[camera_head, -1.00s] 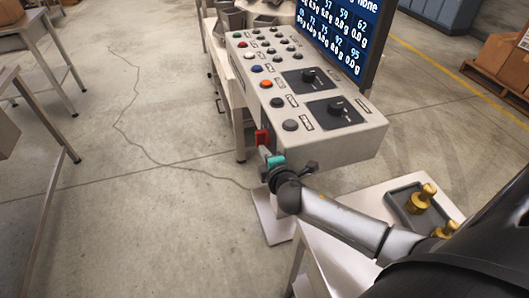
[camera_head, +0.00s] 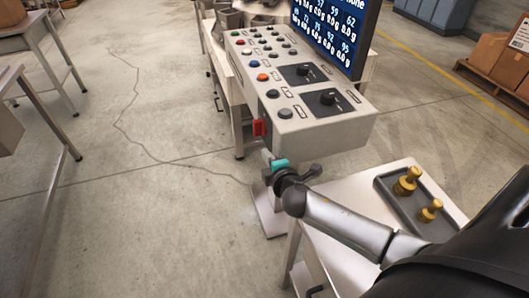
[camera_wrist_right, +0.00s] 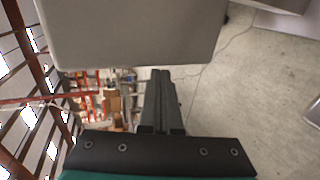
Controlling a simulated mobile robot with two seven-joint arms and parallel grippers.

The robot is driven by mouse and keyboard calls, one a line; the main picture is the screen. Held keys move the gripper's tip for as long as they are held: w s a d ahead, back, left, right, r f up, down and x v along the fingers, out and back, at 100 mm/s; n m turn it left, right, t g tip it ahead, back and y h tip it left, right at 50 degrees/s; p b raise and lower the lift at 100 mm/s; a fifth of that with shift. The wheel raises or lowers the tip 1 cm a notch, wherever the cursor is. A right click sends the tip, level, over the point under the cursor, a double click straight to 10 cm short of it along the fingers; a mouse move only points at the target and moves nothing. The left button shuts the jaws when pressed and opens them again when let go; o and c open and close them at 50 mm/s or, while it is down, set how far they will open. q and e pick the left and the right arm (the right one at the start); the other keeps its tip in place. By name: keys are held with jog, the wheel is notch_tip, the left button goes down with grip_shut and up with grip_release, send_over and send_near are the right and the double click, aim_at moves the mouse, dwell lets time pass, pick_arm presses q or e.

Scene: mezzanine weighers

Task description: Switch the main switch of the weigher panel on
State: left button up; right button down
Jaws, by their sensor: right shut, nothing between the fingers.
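The weigher panel (camera_head: 325,134) is a light grey box with rows of coloured buttons and two black rotary knobs on its sloping top. A red switch (camera_head: 259,128) sits on its left end face, near the front corner; its lever position is too small to tell. My right gripper (camera_head: 267,156) is just below the red switch, apart from it, with its fingers pointing up toward it. In the right wrist view its dark fingers (camera_wrist_right: 160,78) are shut and empty, close to the panel's grey housing (camera_wrist_right: 130,30). The red switch does not show there. My left gripper is out of view.
A display screen (camera_head: 335,35) stands behind the panel. A pale table (camera_head: 345,265) near my right arm carries a grey tray (camera_head: 385,190) with two brass weights (camera_head: 407,181). Metal tables stand at the left. The floor between is open, crossed by a thin dark line.

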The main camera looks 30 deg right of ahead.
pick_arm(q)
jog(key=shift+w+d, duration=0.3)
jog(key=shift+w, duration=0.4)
pick_arm(e)
jog(key=s+a, duration=0.1)
jog(key=s, duration=0.6)
jog(key=shift+s+a+f, duration=0.15)
jog(key=shift+s+a, duration=0.05)
jog(key=shift+s, duration=0.05)
